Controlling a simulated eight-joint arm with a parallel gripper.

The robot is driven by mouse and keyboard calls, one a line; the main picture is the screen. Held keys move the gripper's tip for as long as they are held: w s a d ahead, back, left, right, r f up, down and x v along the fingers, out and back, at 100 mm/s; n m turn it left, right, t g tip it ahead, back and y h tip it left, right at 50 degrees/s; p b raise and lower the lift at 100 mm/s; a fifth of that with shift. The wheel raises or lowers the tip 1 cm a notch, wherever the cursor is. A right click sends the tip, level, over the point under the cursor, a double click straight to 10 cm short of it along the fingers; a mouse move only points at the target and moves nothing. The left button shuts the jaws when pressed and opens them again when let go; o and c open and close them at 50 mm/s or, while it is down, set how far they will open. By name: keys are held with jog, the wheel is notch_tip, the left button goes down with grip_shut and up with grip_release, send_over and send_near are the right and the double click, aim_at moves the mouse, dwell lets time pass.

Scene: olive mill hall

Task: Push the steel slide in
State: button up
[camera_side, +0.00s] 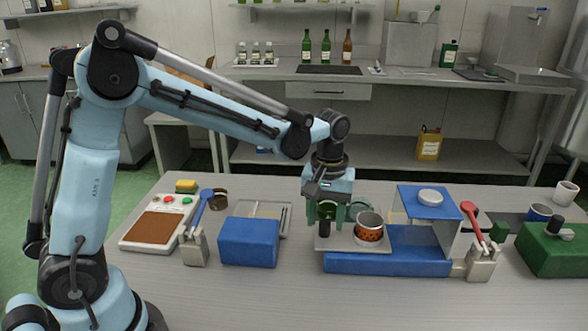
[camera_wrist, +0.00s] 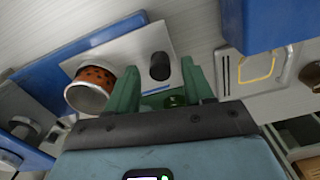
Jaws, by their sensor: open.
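The steel slide (camera_side: 343,242) is a flat grey plate, drawn out to the left from the blue press body (camera_side: 388,264). The wrist view also shows the slide (camera_wrist: 125,48), cup (camera_wrist: 90,88) and knob (camera_wrist: 160,66). My gripper (camera_side: 329,218) points down over the slide's outer end, left of the cup. Its green fingers (camera_wrist: 160,70) are apart, with the knob between or just beyond their tips; contact cannot be told.
A blue block (camera_side: 248,243) and a shallow tray (camera_side: 276,211) stand left of the slide. A red-handled lever (camera_side: 478,245) and a green box (camera_side: 553,248) are at the right. A blue-handled lever (camera_side: 196,235) and a button panel (camera_side: 160,222) are farther left. The front table is clear.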

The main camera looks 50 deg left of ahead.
jog(key=shift+f, duration=0.7)
jog(key=shift+c, duration=0.3)
grip_shut()
